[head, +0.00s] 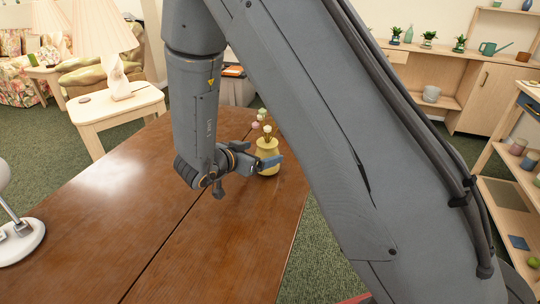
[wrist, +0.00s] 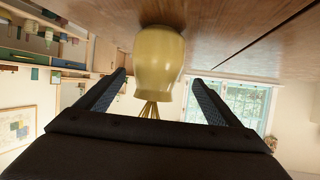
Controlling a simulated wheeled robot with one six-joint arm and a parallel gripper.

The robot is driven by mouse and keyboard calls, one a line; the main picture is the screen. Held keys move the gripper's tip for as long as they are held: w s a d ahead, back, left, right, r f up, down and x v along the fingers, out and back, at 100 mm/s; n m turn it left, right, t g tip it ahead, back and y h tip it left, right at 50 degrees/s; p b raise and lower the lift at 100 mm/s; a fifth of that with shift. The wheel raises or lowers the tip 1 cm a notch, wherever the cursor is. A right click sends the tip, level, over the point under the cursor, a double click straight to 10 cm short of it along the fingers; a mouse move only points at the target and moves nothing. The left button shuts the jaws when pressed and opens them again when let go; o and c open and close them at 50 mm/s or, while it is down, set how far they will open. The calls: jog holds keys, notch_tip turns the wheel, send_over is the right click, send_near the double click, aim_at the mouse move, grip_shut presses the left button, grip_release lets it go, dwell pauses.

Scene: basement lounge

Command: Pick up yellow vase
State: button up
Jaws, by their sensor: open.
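The yellow vase (head: 267,155) stands upright on the brown wooden table (head: 130,205), near its right edge, with a few small flowers in it. My gripper (head: 262,163) is at the vase, low over the table, and my arm crosses much of the head view. In the wrist view, which is upside down, the vase (wrist: 159,62) lies between and just beyond the two dark fingers of my gripper (wrist: 160,88). The fingers are apart, with a gap on each side of the vase. The flower stems show below it there; part of the vase's side is hidden by a finger in the head view.
A white lamp base (head: 22,235) stands at the table's left edge. A side table (head: 115,108) with a lamp (head: 105,40) is behind. Shelves (head: 450,95) with plants and pots stand at the back right. The table's middle is clear.

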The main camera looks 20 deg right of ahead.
aim_at(274, 151)
jog(key=shift+x, duration=1.15)
jog(key=shift+s+f+p+x, duration=0.1)
jog(key=shift+s+p+x, duration=0.05)
jog(key=shift+x, duration=1.2)
jog(key=shift+s+f+p+x, duration=0.1)
jog(key=shift+s+p+x, duration=0.1)
jog(key=shift+x, duration=1.2)
jog(key=shift+d, duration=0.15)
jog(key=shift+c, duration=0.2)
jog(key=c, duration=1.4)
